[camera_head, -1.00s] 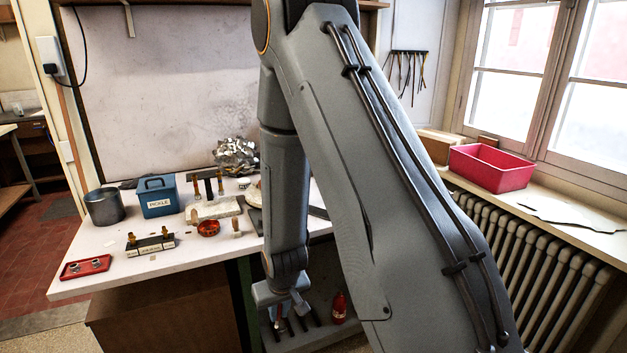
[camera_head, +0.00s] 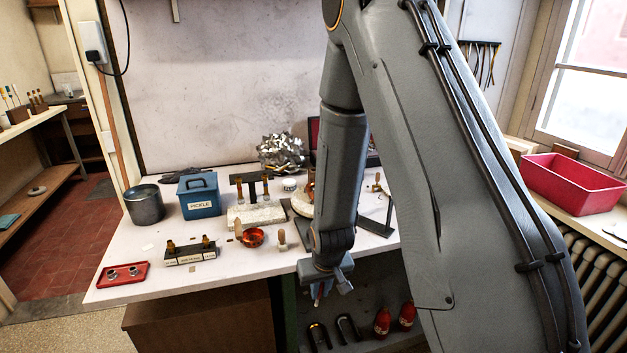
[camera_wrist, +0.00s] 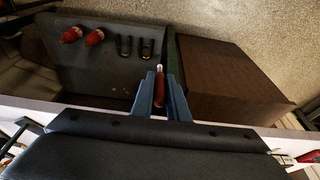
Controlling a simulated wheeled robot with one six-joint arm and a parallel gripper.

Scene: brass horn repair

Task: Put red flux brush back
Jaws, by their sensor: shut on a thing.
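My gripper (camera_head: 322,292) hangs just in front of the bench's front edge, at the right of the bench in the head view. In the wrist view its two blue fingers (camera_wrist: 160,92) are shut on the red flux brush (camera_wrist: 160,88). The brush has a red handle and a pale tip that points up in that picture, away from the wrist. The brush is held clear of the bench and of the shelf below.
Red bottles (camera_head: 382,322) stand on the low shelf. A side shelf with pots (camera_head: 18,114) is at far left. A red bin (camera_head: 572,180) sits by the window.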

